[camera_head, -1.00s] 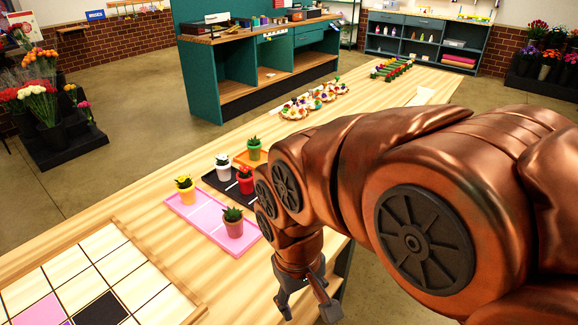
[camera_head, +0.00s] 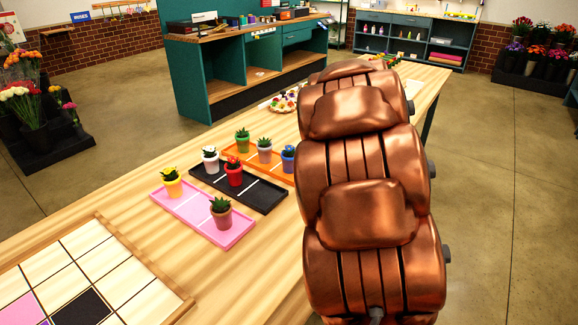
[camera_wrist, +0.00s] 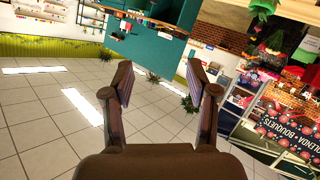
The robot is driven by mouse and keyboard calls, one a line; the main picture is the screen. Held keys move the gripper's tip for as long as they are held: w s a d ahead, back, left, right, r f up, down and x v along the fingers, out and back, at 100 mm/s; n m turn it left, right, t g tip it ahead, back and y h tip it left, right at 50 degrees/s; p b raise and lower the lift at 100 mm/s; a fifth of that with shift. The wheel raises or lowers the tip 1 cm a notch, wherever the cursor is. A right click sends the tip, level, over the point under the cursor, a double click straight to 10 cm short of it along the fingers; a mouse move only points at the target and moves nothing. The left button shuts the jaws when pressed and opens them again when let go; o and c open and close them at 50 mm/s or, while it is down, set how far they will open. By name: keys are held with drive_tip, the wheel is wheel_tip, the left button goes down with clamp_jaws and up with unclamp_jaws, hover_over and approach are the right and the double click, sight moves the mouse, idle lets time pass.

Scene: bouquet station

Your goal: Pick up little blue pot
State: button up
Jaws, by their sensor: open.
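The little blue pot (camera_head: 288,158) holds a small green plant and stands on the orange tray (camera_head: 247,157), at its right end in the head view. My arm rises just to the right of it. The pot does not show in the wrist view.
A pale pot (camera_head: 265,150) and a green pot (camera_head: 242,141) share the orange tray. White and red pots (camera_head: 234,174) stand on the black tray (camera_head: 262,196); yellow and terracotta pots (camera_head: 221,213) stand on the pink tray (camera_head: 238,233). A gridded board (camera_head: 130,280) lies at front left.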

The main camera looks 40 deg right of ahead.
wheel_tip(320, 180, down, 6)
drive_tip(key=w+n+t+y+b, duration=0.1)
drive_tip(key=n+y, duration=0.2)
drive_tip(key=y, duration=0.2)
drive_tip(key=n+y+b, duration=0.1)
drive_tip(key=y, duration=0.4)
approach(289, 147)
drive_tip(key=w, duration=0.3)
drive_tip(key=shift+w+a+f+y, duration=0.25)
drive_tip(key=shift+a+f+y, duration=0.05)
drive_tip(key=shift+a+f, duration=0.15)
drive_tip(key=shift+d+f+p+x, duration=0.1)
drive_tip(key=shift+f+p+x, duration=0.1)
drive_tip(key=shift+x, duration=1.45)
drive_tip(key=shift+d+f+p+x, duration=0.1)
drive_tip(key=shift+d+p+x, duration=0.05)
drive_tip(key=shift+x, duration=1.5)
drive_tip(key=shift+c, duration=0.4)
clamp_jaws()
